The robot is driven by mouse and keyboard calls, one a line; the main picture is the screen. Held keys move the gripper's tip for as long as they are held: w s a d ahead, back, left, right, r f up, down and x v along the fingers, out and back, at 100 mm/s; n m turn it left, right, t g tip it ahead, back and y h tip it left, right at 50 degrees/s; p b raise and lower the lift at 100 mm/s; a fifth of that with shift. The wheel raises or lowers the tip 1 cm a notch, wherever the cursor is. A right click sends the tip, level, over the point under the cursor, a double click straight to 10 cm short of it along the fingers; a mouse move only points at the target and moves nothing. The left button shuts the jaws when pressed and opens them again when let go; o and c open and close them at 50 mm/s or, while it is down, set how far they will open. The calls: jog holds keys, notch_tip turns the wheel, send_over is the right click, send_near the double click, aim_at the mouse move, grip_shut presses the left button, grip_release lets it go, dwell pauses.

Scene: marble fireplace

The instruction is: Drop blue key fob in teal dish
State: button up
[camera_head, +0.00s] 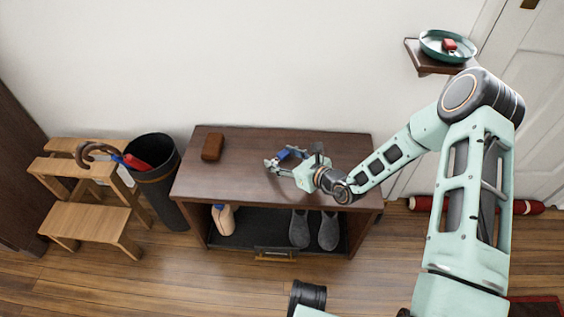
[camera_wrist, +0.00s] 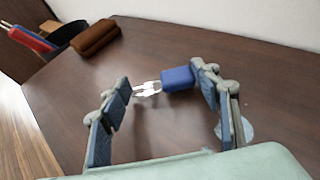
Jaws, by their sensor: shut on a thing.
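The blue key fob (camera_wrist: 178,78) with its metal keys or ring (camera_wrist: 147,89) is between the fingers of my gripper (camera_wrist: 163,86), over the bench top. The fob meets the right finger and the metal end meets the left finger. In the head view my gripper (camera_head: 278,158) is low over the bench's middle, partly covering the fob (camera_head: 284,154). The teal dish (camera_head: 428,49) sits on a small wall shelf (camera_head: 427,65) at the upper right, far from my gripper. A small red object (camera_head: 449,44) lies in the dish.
The dark bench (camera_head: 240,180) has a brown case (camera_head: 212,146) at its left and grey shoes (camera_head: 314,230) beneath. A pale disc (camera_wrist: 237,129) lies near my right finger. An umbrella bin (camera_head: 160,185) and wooden step stool (camera_head: 85,220) stand left. A door (camera_head: 525,100) is right.

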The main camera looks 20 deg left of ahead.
jog(key=shift+f, duration=0.4)
jog(key=shift+f, duration=0.2)
jog(key=o, duration=1.1)
jog(key=shift+r, duration=0.1)
